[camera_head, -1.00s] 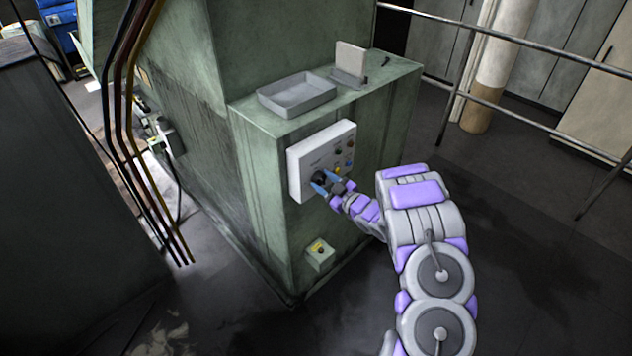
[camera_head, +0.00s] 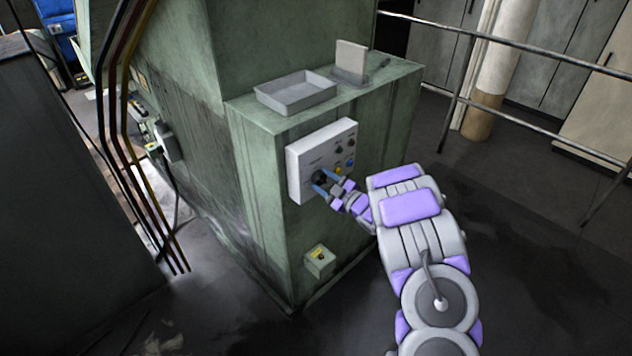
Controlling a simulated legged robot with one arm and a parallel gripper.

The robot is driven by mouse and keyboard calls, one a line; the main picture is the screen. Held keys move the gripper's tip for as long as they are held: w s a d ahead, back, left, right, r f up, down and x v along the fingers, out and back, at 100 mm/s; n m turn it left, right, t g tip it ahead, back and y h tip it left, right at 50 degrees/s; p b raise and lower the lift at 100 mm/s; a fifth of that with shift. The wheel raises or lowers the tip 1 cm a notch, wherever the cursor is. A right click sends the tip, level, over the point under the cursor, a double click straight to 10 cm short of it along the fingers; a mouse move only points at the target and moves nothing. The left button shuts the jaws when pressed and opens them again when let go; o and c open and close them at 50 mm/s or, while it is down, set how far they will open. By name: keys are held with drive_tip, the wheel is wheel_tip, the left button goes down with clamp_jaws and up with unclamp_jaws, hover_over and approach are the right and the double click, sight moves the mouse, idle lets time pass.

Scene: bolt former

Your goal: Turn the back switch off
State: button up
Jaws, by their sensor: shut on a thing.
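A white control panel (camera_head: 307,158) is fixed to the front face of the green machine cabinet (camera_head: 262,180). It carries several small knobs and buttons, with a yellow one and a blue one near its right edge. A dark rotary switch (camera_head: 320,177) sits at the panel's lower left. My gripper (camera_head: 325,181) is at this switch, its blue fingers on either side of it, shut on it. The fingers partly hide the switch, so its exact angle cannot be read.
A grey tray (camera_head: 296,92) lies on the cabinet top. A metal railing (camera_head: 520,53) runs behind at right. Dark cables (camera_head: 125,110) hang at left. The floor at right is open.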

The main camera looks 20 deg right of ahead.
drive_tip(key=shift+f+n+b, duration=0.1)
drive_tip(key=shift+n+b, duration=0.7)
drive_tip(key=shift+b, duration=0.6)
drive_tip(key=shift+n, duration=0.7)
drive_tip(key=o, duration=1.3)
drive_tip(key=shift+o, duration=0.2)
drive_tip(key=v, duration=0.8)
